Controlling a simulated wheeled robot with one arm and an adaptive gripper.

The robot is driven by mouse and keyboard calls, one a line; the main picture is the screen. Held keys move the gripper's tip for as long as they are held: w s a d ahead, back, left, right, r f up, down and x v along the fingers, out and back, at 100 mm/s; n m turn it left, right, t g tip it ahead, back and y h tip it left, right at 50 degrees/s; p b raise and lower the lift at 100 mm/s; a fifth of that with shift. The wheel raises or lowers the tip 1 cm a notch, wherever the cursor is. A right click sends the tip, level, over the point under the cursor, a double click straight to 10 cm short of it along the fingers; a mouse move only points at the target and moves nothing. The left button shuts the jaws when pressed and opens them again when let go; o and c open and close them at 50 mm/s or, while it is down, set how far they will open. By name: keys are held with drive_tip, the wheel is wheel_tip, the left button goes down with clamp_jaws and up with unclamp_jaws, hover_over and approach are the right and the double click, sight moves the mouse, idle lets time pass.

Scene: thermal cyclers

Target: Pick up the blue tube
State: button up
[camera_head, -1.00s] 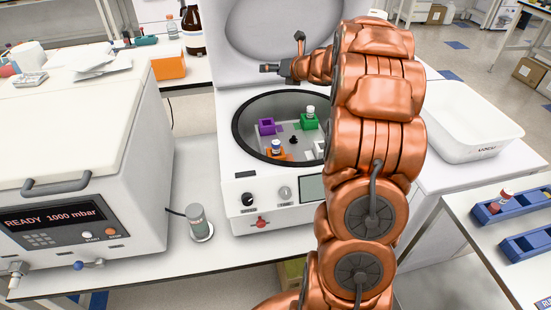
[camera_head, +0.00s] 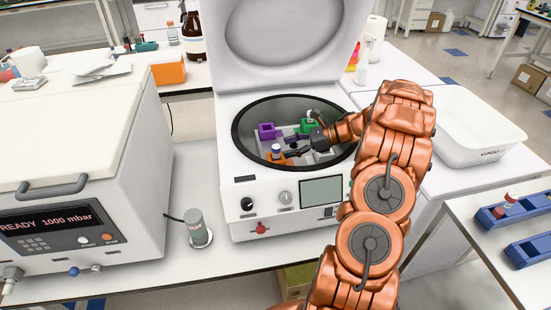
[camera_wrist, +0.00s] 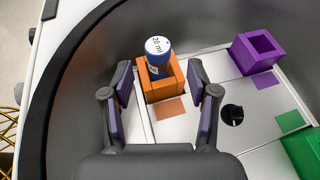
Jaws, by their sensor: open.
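The blue tube (camera_wrist: 155,70) has a white cap marked "20 ml" and stands in an orange holder (camera_wrist: 178,82) inside the open round centrifuge chamber. In the head view the tube (camera_head: 276,150) shows at the chamber's front left, in the orange holder (camera_head: 277,160). My gripper (camera_wrist: 160,78) is open in the wrist view, with one finger on each side of the orange holder and the tube between them in the picture. In the head view my gripper (camera_head: 290,148) reaches into the chamber from the right, beside the tube. I cannot tell whether the fingers touch anything.
A purple holder (camera_head: 266,132) and a green holder (camera_head: 309,126) sit farther back in the chamber. The black chamber rim (camera_head: 237,146) surrounds my gripper. The raised lid (camera_head: 290,35) stands behind. A white device (camera_head: 75,165) is on the left and blue racks (camera_head: 512,210) are at the right.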

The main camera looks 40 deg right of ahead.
sight(276, 152)
drive_tip(key=p+x, duration=0.2)
drive_tip(key=x, duration=0.1)
drive_tip(key=shift+w+a+f, duration=0.1)
drive_tip(key=shift+a+f, duration=0.1)
drive_tip(key=shift+a, duration=0.15)
drive_tip(key=shift+w+a+f+p, duration=0.4)
drive_tip(key=shift+a+f, duration=0.1)
drive_tip(key=shift+c, duration=0.4)
drive_tip(key=c, duration=1)
